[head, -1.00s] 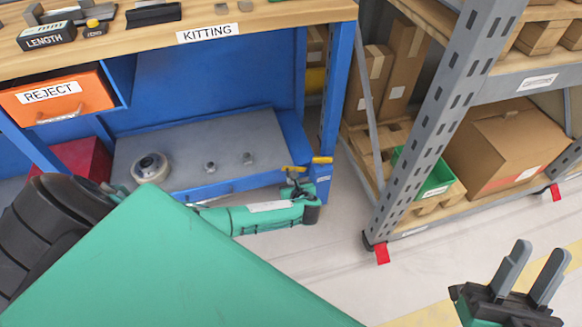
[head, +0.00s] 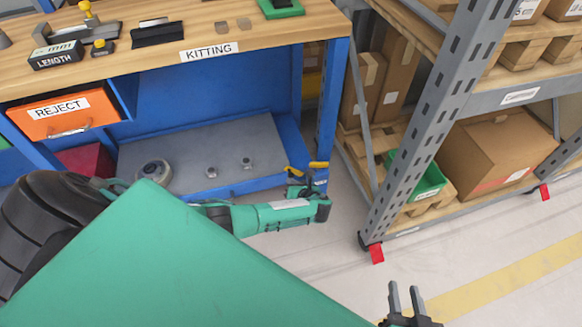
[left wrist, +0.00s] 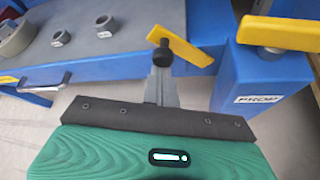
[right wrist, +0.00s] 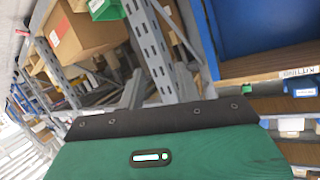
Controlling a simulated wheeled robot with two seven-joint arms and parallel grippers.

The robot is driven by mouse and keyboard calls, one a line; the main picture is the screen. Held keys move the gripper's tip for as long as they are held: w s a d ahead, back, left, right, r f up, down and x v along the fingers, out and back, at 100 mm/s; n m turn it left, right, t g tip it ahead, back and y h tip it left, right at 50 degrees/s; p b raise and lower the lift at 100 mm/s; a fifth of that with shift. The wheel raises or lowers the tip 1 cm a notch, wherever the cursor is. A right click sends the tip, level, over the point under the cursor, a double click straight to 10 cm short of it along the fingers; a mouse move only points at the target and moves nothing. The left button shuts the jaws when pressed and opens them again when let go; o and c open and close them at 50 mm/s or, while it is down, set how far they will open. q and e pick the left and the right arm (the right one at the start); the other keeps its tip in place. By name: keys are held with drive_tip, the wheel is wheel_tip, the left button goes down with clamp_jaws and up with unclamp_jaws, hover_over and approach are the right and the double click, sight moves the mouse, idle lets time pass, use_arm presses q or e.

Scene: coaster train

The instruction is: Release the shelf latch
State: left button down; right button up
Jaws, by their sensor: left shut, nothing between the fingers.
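A yellow lever with a dark pivot knob (left wrist: 190,50) sits at the front corner of the low grey-topped blue shelf (head: 228,140); it also shows in the head view (head: 293,171). A second yellow lever (left wrist: 280,33) lies on a blue block labelled PROP (left wrist: 262,80), just to its right. Which lever is the shelf latch is not labelled. My left gripper (left wrist: 163,78) is shut and empty, its tips at the first lever's knob; contact is unclear. My right gripper (head: 401,296) is open and empty over the floor, far from the levers.
The kitting bench (head: 285,30) with tools is above the shelf. A tape roll (head: 154,174) and small metal parts lie on the shelf. A grey rack (head: 395,160) with cartons and a green bin (head: 425,182) stands at right. Floor between is clear.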

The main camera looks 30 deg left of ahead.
use_arm(q)
drive_tip(key=w+d+r+m+g+y, duration=0.1)
drive_tip(key=w+r+m+y+p, duration=0.1)
drive_tip(key=m, duration=0.1)
drive_tip(key=shift+d+g, duration=0.35)
drive_tip(key=shift+g, duration=0.05)
use_arm(e)
drive_tip(key=shift+w+d+f+g+h, duration=0.1)
drive_tip(key=shift+d+g+h, duration=0.15)
drive_tip(key=shift+d+g, duration=0.2)
drive_tip(key=shift+w+d+f+g+h, duration=0.1)
drive_tip(key=shift+d+g+h, duration=0.2)
drive_tip(key=shift+d, duration=0.25)
use_arm(q)
drive_tip(key=shift+w+d, duration=0.1)
use_arm(e)
drive_tip(key=shift+s, duration=0.1)
